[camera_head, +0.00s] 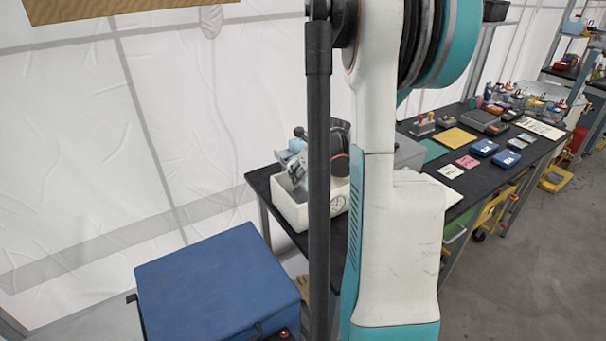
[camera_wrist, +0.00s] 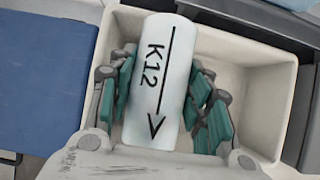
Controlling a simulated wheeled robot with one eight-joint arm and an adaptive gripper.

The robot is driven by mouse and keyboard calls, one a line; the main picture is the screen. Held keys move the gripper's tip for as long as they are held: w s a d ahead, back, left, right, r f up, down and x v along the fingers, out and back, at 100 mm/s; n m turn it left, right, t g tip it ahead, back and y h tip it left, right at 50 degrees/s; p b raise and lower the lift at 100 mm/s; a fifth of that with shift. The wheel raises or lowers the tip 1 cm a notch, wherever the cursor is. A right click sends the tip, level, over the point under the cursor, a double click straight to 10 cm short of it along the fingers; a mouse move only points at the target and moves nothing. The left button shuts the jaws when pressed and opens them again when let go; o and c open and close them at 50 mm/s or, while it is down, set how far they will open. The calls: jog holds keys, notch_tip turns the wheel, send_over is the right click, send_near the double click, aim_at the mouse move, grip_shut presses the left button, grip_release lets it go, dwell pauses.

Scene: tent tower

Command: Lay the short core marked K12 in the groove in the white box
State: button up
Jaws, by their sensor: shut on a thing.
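The short core (camera_wrist: 159,80) is a pale white cylinder with black K12 lettering and a long arrow in the wrist view. My gripper (camera_wrist: 157,92) is shut on it, with green finger pads on both sides. The white box (camera_wrist: 262,100) lies around and below the core in that view. In the head view the white box (camera_head: 291,213) stands on the dark table's near left end, with my gripper (camera_head: 300,172) at its opening. The groove is hidden beneath the core and gripper. I cannot tell whether the core touches the box floor.
A blue case (camera_head: 215,285) stands in front of the table at the left. The dark table (camera_head: 480,187) runs right with blue boxes (camera_head: 484,147), a yellow sheet (camera_head: 454,138) and cards. My arm covers the table's middle. A white tent wall (camera_head: 150,120) is behind.

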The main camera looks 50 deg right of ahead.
jog(key=shift+s+f+b, duration=0.1)
jog(key=shift+f+b, duration=3.15)
jog(key=shift+f, duration=0.7)
jog(key=shift+s+a+f, duration=0.2)
jog(key=shift+a, duration=0.05)
jog(key=shift+f, duration=0.1)
jog(key=o, duration=1.3)
jog(key=shift+f, duration=0.1)
jog(key=shift+o, duration=0.2)
jog(key=shift+w+d+f, duration=0.1)
jog(key=shift+w+d, duration=0.1)
jog(key=shift+r, duration=0.2)
